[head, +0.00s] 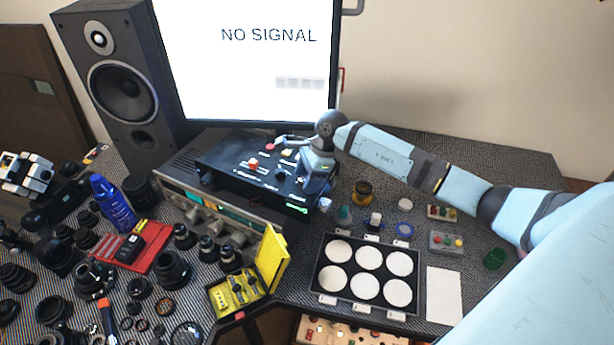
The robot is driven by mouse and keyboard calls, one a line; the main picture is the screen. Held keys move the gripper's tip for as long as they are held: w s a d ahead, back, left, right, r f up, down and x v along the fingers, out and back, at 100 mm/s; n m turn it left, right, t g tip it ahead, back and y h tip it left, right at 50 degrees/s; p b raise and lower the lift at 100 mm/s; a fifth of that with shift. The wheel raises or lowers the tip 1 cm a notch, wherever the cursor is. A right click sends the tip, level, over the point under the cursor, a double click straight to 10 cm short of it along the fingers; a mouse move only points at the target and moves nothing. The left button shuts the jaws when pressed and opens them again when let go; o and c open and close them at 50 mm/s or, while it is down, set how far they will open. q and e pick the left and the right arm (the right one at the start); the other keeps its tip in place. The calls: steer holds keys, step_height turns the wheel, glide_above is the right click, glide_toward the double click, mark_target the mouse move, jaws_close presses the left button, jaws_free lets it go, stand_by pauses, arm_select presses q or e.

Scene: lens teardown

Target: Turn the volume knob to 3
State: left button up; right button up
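A black control box (235,160) lies on top of a silver-fronted amplifier (173,196). The box has small red and pale controls on top and a lit green display (297,209) at its front right corner. I cannot make out which control is the volume knob or read its setting. The amplifier's front has several round knobs, partly in shadow. My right gripper (311,188) points down over the right end of the black box and hides part of its top. Its fingers are too small and dark to tell open from shut, or whether they touch a knob. My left gripper is not seen.
A monitor (245,75) reading NO SIGNAL and a speaker (120,80) stand behind. Lens parts, a blue spray can (113,203) and a red tray (148,250) crowd the left. A yellow case (272,257), a tray with white discs (343,294) and small jars are in front.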

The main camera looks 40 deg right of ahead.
steer(key=c, duration=0.8)
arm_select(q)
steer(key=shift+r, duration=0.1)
arm_select(e)
steer(key=shift+o, duration=0.2)
